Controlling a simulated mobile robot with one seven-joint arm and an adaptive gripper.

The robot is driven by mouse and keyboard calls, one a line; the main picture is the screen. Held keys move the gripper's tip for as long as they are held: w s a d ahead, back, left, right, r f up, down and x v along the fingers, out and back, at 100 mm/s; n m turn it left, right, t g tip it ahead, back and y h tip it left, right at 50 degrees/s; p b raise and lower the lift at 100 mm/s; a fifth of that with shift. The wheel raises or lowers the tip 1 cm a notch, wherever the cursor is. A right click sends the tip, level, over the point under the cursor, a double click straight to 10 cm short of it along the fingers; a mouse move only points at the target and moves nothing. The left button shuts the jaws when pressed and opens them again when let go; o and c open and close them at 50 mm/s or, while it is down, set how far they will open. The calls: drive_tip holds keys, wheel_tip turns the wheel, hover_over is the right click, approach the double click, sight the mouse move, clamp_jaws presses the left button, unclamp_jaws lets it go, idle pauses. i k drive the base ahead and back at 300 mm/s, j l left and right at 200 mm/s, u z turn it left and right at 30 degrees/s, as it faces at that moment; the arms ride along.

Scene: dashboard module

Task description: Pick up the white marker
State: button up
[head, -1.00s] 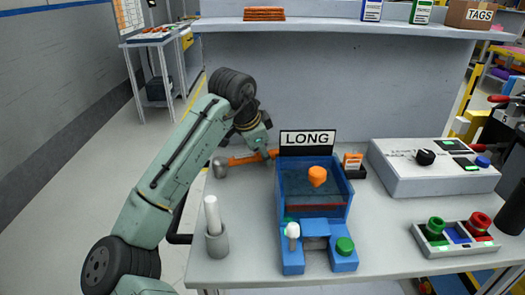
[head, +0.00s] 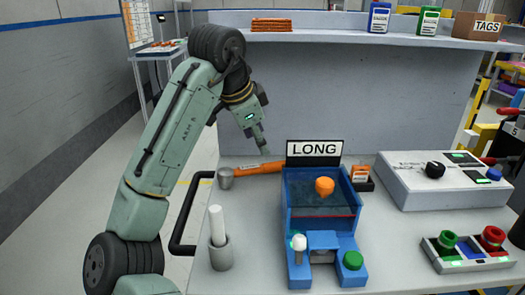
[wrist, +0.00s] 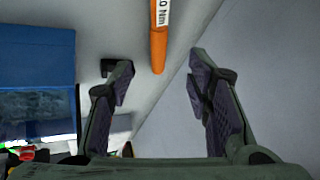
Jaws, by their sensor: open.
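The white marker (head: 216,222) stands upright in a small grey cup (head: 221,254) at the front left of the bench, left of the blue device. Its upper part sticks out above the rim. My gripper (head: 262,147) is above the back of the bench, behind and to the right of the marker and well apart from it. In the wrist view my gripper (wrist: 160,72) is open with nothing between its fingers. The marker cannot be made out in the wrist view.
An orange torque tool (head: 258,168) lies near my gripper and also shows in the wrist view (wrist: 159,40). The blue device (head: 325,225) with the LONG sign (head: 314,149) stands right of the cup. A black handle (head: 181,249) is at the bench's left edge. A grey control box (head: 435,184) stands right.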

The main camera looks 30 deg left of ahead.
sight(215, 215)
drive_tip(key=u, duration=1)
